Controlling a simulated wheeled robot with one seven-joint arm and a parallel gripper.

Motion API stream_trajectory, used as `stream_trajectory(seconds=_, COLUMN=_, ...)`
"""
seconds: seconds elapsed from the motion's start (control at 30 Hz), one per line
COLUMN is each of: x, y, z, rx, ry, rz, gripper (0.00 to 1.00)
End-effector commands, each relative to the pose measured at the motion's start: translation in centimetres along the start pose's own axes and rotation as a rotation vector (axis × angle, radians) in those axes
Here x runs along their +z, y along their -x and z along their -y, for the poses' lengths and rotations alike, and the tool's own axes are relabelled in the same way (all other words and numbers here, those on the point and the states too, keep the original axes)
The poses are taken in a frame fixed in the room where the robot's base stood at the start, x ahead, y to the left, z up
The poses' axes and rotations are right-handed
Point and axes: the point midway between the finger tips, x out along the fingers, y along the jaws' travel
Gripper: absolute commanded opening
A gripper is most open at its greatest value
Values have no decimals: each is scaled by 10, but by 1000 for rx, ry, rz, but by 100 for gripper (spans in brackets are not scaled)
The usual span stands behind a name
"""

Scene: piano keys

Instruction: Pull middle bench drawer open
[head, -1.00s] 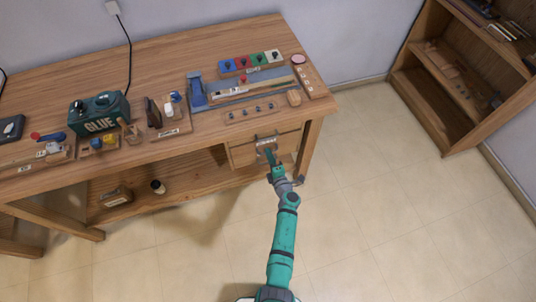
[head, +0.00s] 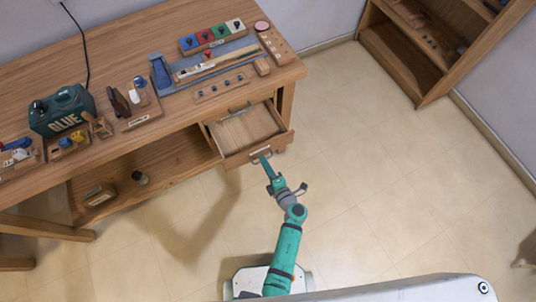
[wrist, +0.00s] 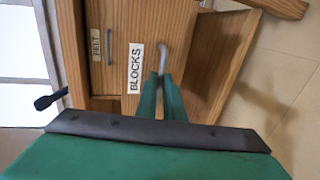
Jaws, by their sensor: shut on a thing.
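The wooden bench drawer (head: 247,127) stands pulled well out from the right end of the bench, and its inside looks empty. Its front (wrist: 128,70) carries a white label reading "BLOCKS" in the wrist view. My gripper (head: 264,158) is shut on the metal handle (wrist: 165,58) of this drawer; the fingers (wrist: 163,88) reach the handle in the wrist view. Another drawer (wrist: 98,45), with its own handle and a small label, is closed beside it in the wrist view. The handle is partly hidden by my fingers in the head view.
A wooden bookcase (head: 425,50) stands at the right. The tiled floor (head: 380,190) between is clear.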

Motion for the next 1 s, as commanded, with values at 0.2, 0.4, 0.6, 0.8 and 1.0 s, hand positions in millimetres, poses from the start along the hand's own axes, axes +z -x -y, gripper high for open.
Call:
stream_trajectory(seconds=0.2, x=-8, y=5, z=2, rx=-1, ry=3, rz=-17, gripper=0)
stream_trajectory(seconds=0.4, x=-10, y=5, z=2, rx=-1, ry=3, rz=-18, gripper=0)
stream_trajectory(seconds=0.6, x=-9, y=5, z=2, rx=-1, ry=3, rz=-18, gripper=26)
stream_trajectory(seconds=0.8, x=-9, y=5, z=1, rx=0, ry=3, rz=-17, gripper=26)
stream_trajectory(seconds=1.0, x=-8, y=11, z=1, rx=0, ry=3, rz=-16, gripper=26)
